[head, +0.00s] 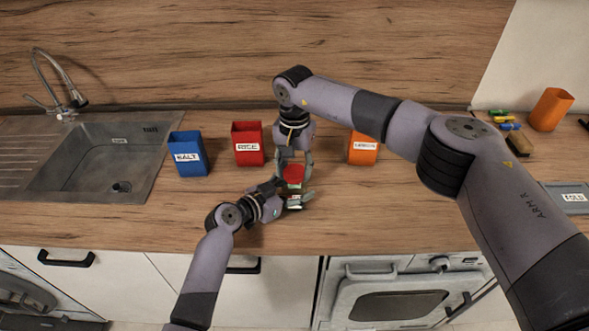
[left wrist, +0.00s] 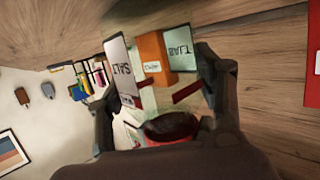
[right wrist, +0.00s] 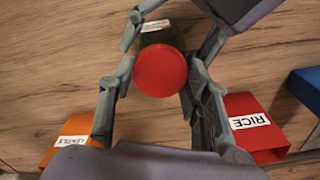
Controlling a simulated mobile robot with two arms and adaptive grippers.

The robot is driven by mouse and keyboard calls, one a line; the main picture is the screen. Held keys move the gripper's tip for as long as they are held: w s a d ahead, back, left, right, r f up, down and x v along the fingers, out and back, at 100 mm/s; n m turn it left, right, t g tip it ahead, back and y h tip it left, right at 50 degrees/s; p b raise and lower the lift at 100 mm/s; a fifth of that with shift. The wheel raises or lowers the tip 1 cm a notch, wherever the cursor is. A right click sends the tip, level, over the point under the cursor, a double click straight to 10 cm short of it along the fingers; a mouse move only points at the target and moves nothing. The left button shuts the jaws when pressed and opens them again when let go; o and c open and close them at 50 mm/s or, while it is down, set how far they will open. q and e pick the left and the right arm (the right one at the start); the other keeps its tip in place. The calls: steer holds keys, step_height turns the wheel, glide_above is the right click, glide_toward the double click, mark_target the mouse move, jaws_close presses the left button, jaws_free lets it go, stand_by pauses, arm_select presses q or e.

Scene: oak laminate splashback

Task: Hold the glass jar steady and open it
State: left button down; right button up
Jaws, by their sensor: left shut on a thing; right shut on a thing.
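The glass jar (head: 294,205) stands near the front of the counter, mostly hidden by my grippers; it carries a white label (right wrist: 155,26). Its red lid (head: 292,174) shows from above in the right wrist view (right wrist: 160,71). My left gripper (head: 291,197) is shut on the jar's body from the left. In the left wrist view its fingers (left wrist: 165,100) flank the glass. My right gripper (head: 294,170) comes down from above and is shut on the lid, one finger each side. Whether the lid is loose on the jar I cannot tell.
Behind stand a blue SALT container (head: 188,160), a red RICE one (head: 248,150) and an orange one (head: 363,154), partly hidden by my right arm. A sink (head: 95,165) is at left. An orange cup (head: 550,109) and small items are at right.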

mark_target(295, 171)
steer(key=shift+r, duration=0.5)
steer(key=shift+r, duration=0.15)
steer(key=shift+r, duration=1.9)
arm_select(q)
steer(key=shift+c, duration=1.8)
jaws_free()
